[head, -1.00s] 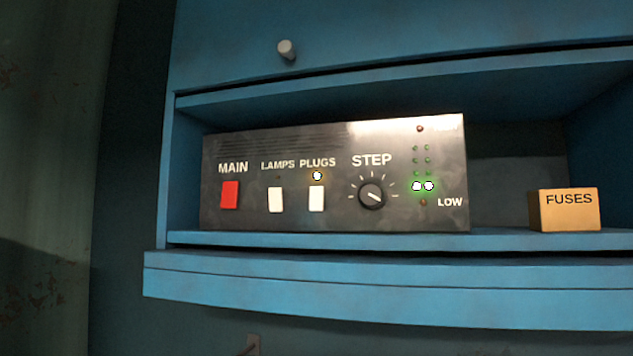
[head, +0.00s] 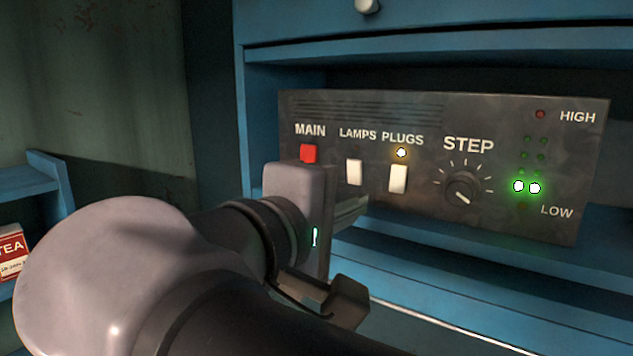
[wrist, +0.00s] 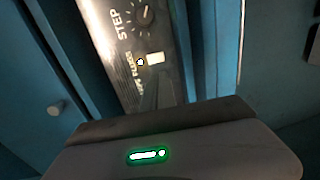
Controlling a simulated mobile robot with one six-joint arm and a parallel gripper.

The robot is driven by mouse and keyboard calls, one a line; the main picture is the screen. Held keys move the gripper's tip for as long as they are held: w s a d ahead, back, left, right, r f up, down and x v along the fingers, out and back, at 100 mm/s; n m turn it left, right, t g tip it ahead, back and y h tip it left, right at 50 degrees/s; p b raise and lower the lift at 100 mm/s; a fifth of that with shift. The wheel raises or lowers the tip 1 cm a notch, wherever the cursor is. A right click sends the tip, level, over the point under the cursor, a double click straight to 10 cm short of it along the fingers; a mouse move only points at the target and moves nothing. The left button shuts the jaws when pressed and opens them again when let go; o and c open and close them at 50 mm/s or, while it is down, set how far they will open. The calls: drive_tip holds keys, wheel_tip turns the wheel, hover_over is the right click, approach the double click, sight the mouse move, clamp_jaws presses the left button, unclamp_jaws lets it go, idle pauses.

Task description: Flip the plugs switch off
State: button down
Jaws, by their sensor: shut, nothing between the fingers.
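The plugs switch (head: 398,180) is a white rocker under the PLUGS label, on the front of a dark control panel (head: 365,105). The small lamp (head: 401,153) above it glows. In the wrist view, the white plugs switch (wrist: 156,58) shows just past my fingertips. My gripper (head: 357,207) is shut and empty, its fingers pointing at the panel, below and left of the plugs switch. I cannot tell whether they touch the panel. The white lamps switch (head: 354,172) is left of the plugs switch. My gripper body hides the bottom of the red main switch (head: 308,153).
The step knob (head: 462,188) is right of the plugs switch. Green lights (head: 526,187) glow near LOW. The panel stands in a blue cabinet (head: 480,297) with a shelf edge below it. A red tea box (head: 12,252) sits at far left.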

sight(398, 187)
drive_tip(key=p+x, duration=0.3)
drive_tip(key=x, duration=1.1)
drive_tip(key=shift+d, duration=0.15)
